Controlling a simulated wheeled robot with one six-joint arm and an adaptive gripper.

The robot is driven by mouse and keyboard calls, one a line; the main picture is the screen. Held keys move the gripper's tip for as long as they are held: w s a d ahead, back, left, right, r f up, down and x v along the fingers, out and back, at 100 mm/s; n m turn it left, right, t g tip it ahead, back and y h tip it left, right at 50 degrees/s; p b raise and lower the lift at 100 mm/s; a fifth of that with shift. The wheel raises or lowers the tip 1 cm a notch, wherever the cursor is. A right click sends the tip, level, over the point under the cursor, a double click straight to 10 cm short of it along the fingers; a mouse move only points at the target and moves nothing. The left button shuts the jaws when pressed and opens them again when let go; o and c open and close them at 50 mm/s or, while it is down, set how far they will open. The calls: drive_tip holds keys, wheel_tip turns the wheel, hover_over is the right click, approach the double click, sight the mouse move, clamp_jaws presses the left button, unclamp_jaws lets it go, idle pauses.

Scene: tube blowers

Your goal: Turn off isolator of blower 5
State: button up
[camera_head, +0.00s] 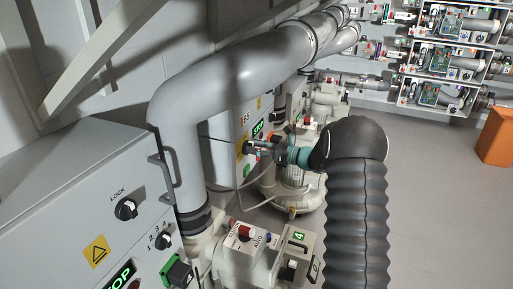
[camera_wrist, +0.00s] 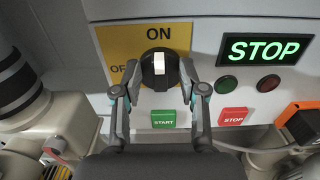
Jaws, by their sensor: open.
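The isolator is a black rotary knob (camera_wrist: 159,70) with a white mark on a yellow plate (camera_wrist: 113,40) in the wrist view. The white mark is upright, toward ON; OFF is at the left, partly hidden by a finger. My gripper (camera_wrist: 158,84) is open, with one finger on each side of the knob. I cannot tell whether the fingers touch it. In the head view my gripper (camera_head: 260,147) reaches the grey panel of a blower, beside a lit STOP display (camera_head: 258,128). The knob is hidden there.
Below the knob are a green START button (camera_wrist: 163,119) and a red STOP button (camera_wrist: 233,117). A green-lit STOP display (camera_wrist: 263,49) is at the right. In the head view a large grey pipe (camera_head: 235,80) runs above, and a nearer control panel (camera_head: 75,200) stands at left.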

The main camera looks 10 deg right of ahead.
clamp_jaws()
drive_tip(key=shift+f+n+b, duration=0.1)
drive_tip(key=shift+n+b, duration=0.2)
drive_tip(key=shift+b, duration=0.3)
drive_tip(key=n+b, duration=0.3)
drive_tip(key=n, duration=0.2)
drive_tip(key=n+b, duration=0.4)
drive_tip(key=n, duration=0.2)
drive_tip(key=s+f+n+b, duration=0.1)
drive_tip(key=n+b, duration=0.2)
drive_tip(key=n, duration=0.3)
drive_tip(key=shift+a, duration=0.35)
drive_tip(key=shift+n, duration=0.3)
